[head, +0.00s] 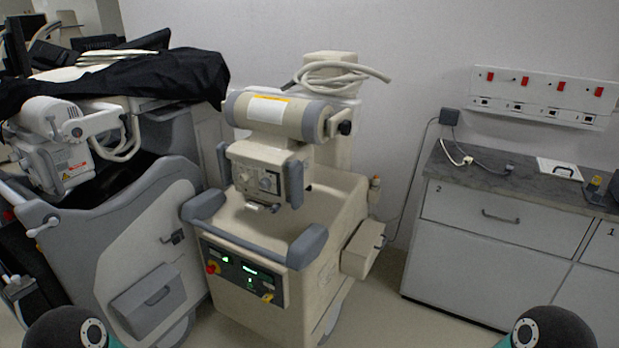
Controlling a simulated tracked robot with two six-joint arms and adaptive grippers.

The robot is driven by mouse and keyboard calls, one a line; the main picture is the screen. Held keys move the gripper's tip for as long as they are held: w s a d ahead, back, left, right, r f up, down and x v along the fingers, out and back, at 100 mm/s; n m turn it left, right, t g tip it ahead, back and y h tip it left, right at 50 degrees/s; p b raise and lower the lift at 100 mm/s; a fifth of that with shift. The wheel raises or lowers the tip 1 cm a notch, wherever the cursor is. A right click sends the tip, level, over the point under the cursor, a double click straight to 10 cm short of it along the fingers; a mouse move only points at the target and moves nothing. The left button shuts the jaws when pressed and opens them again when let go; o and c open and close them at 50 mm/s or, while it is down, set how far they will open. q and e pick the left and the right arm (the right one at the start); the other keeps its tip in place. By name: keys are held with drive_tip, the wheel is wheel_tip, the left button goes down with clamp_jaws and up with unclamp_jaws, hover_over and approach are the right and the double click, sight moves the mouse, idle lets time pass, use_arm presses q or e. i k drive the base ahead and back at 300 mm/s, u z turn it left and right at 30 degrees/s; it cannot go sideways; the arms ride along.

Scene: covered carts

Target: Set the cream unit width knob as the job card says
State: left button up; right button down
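The cream unit (300,215) stands in the middle of the head view, on the floor against the wall. Its boxy head (262,172) faces me and carries small round knobs (268,181) on its front. They are too small to tell which is the width knob or how it is set. A white sheet with an orange stripe (267,108) is on the cylinder above the head; its text is unreadable. A white clipboard-like board (559,169) lies on the counter, also unreadable. I cannot tell which is the job card. Neither of my grippers is in view.
Grey handles (250,240) and a lit control panel (243,272) are on the cream unit's front. A grey-white cart (130,240) under a black cover (130,80) stands close on its left. A counter with drawers (500,215) stands right, with open floor between.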

sight(244, 177)
drive_tip(key=u, duration=0.1)
drive_tip(key=i, duration=0.95)
drive_tip(key=z, duration=0.05)
